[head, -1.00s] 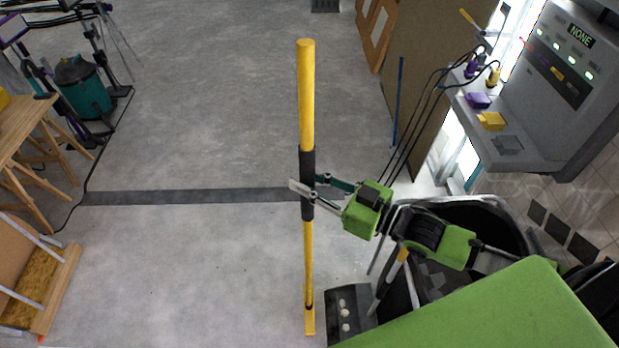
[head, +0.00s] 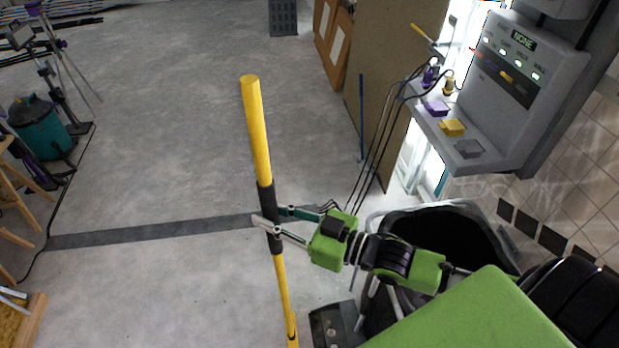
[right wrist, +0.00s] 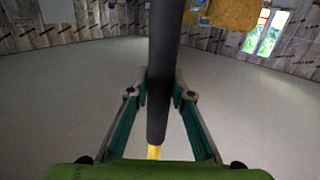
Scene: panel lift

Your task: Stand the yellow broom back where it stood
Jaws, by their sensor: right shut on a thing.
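The yellow broom (head: 257,130) stands nearly upright in the head view, its top leaning a little to the left. It has a black grip section at mid-height. My right gripper (head: 270,220) is shut on this black section. In the right wrist view the black grip (right wrist: 165,70) runs between the two fingers, with a bit of yellow below it. The broom's lower end reaches the bottom edge of the head view, so I cannot tell whether it touches the floor. My left gripper is not in view.
A black bin (head: 440,235) stands right of the broom, below a grey wall panel (head: 530,70) with coloured plugs. A brown board (head: 385,80) and a blue pole (head: 361,115) stand behind. A teal vacuum (head: 42,128) is at the left. The middle floor is clear.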

